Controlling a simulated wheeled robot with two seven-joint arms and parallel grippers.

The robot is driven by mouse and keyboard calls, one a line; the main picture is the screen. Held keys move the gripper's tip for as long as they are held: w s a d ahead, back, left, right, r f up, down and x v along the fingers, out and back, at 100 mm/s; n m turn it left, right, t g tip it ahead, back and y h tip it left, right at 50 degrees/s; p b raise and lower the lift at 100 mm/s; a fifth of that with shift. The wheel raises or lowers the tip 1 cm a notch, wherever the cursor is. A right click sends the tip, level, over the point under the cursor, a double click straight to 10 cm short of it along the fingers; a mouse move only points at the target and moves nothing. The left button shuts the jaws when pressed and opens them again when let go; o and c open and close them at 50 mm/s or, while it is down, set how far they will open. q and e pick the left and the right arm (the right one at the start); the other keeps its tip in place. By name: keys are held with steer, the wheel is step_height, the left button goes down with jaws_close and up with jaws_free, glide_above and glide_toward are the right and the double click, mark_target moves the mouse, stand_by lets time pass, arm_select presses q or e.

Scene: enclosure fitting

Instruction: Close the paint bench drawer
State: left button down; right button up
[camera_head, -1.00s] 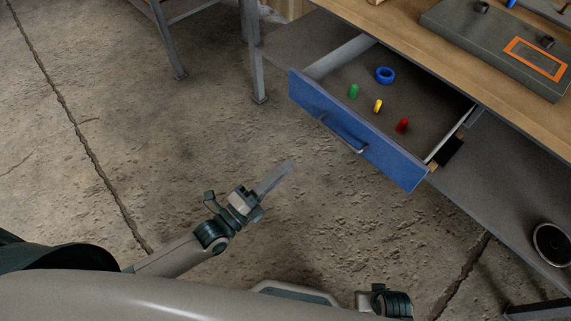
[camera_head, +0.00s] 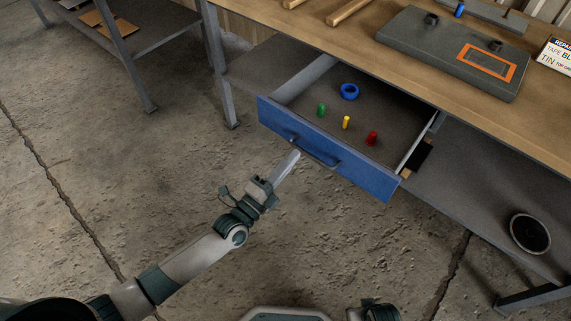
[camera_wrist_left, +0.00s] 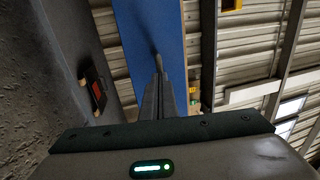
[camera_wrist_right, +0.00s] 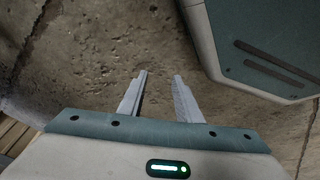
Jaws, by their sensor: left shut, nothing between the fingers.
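The drawer (camera_head: 355,181) with a blue front is pulled out from under the wooden bench top (camera_head: 540,125). Inside lie a blue ring (camera_head: 349,91) and green (camera_head: 321,109), yellow (camera_head: 346,122) and red (camera_head: 372,138) pieces. My left gripper (camera_head: 296,154) is shut and empty, its tips close to the handle's left end; I cannot tell if they touch. In the left wrist view the shut fingers (camera_wrist_left: 158,72) point at the blue front (camera_wrist_left: 150,30). My right gripper (camera_wrist_right: 160,75) is open and empty over the floor.
A grey case (camera_head: 440,55) with an orange frame lies on the bench top. A lower shelf (camera_head: 470,205) holds a round dark object (camera_head: 530,233). A second table stands at the upper left. The floor before the drawer is clear.

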arm_select(q)
steer(key=shift+w+d, duration=0.1)
arm_select(e)
steer(key=shift+s, duration=0.4)
